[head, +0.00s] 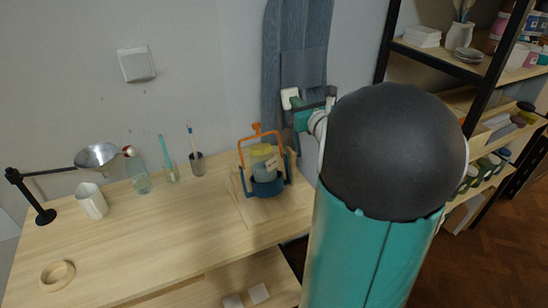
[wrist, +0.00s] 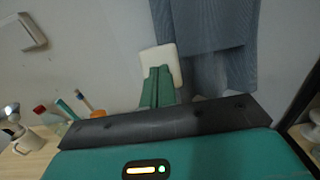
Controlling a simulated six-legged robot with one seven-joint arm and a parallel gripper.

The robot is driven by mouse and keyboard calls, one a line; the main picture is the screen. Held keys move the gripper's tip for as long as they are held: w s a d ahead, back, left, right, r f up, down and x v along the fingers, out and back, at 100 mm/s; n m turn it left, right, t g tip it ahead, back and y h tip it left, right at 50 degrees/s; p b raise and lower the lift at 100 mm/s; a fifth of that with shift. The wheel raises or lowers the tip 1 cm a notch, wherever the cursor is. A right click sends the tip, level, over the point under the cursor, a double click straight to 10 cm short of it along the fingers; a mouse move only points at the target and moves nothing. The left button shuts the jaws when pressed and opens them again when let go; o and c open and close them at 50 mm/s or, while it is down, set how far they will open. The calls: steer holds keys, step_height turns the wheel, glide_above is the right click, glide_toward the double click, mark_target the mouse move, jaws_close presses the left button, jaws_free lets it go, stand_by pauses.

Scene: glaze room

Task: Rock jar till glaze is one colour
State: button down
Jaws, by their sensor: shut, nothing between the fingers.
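The jar (head: 262,152), with a yellowish lid, sits upright in a blue holder (head: 268,187) under an orange frame (head: 257,130) with a knob on top. The holder stands on a pale wooden board at the right end of the table. Part of the jar is hidden by the holder and frame, and I cannot make out the colour of its glaze. My gripper (head: 292,99) is shut and empty, above and to the right of the orange frame, in front of the hanging apron. The wrist view shows my gripper (wrist: 160,62) against the wall and apron; the jar does not show there.
A blue-grey apron (head: 303,62) hangs behind my gripper. On the table (head: 150,240) are a cup (head: 91,201), a bottle (head: 138,176), brush holders, a wooden ring (head: 57,275) and a funnel (head: 96,155) on a stand. Loaded shelves (head: 440,58) stand right. The table's middle is clear.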

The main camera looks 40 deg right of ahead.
steer(key=shift+w+d+f, duration=0.1)
steer(key=shift+w+f, duration=0.05)
steer(key=shift+w, duration=0.3)
steer(key=shift+w+d+f, duration=0.2)
steer(key=shift+w+f, duration=0.25)
steer(key=shift+w, duration=0.35)
steer(key=r+v, duration=0.2)
steer(key=v, duration=0.7)
steer(key=shift+s, duration=0.2)
steer(key=shift+r, duration=0.15)
steer(key=shift+x, duration=2.1)
